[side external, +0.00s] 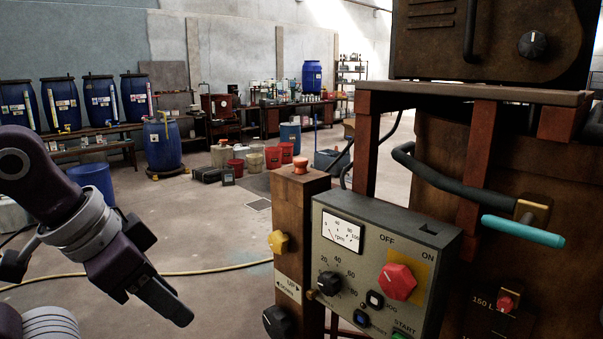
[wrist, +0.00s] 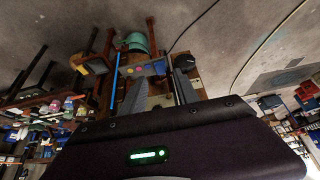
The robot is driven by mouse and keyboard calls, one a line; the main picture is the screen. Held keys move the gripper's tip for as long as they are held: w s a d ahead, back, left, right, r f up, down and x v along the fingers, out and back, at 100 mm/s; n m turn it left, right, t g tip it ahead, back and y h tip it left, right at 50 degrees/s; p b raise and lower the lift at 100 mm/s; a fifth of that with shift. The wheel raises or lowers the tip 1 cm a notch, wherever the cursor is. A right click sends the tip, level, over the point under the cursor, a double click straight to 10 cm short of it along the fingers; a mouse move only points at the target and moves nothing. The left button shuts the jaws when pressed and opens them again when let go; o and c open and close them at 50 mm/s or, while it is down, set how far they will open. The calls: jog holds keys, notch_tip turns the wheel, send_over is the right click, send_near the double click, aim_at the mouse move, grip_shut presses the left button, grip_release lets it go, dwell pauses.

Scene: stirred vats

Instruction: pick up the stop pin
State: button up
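I cannot tell for certain which thing is the stop pin. A red-topped piece (side external: 505,301) sits low on the rusty machine at the right, near a "150 L" mark. A teal-ended bar (side external: 522,231) sticks out above it. An orange-red cap (side external: 300,166) stands on top of the brown post (side external: 303,205), and a yellow knob (side external: 278,241) is on its side. My gripper (side external: 183,315) is at the lower left, pointing down and right, apart from all of these. In the wrist view its two fingers (wrist: 157,95) are spread with nothing visible between them.
A grey control box (side external: 375,265) with a dial, red switch and buttons stands between my gripper and the machine. A dark bent bar (side external: 440,182) juts out above it. Blue drums (side external: 162,143) and buckets stand far back. Open floor lies around my gripper.

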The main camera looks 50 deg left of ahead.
jog(key=shift+o, duration=1.1)
jog(key=n+t+y, duration=0.3)
jog(key=n+y, duration=0.6)
send_near(301, 160)
jog(key=a, duration=0.2)
jog(key=x, duration=0.4)
jog(key=d+x, duration=0.1)
jog(key=x, duration=0.1)
jog(key=shift+w+a+f, duration=0.2)
jog(key=shift+w+f, duration=0.25)
jog(key=shift+w, duration=0.15)
jog(key=shift+w+a, duration=0.1)
jog(key=shift+a, duration=0.05)
grip_shut()
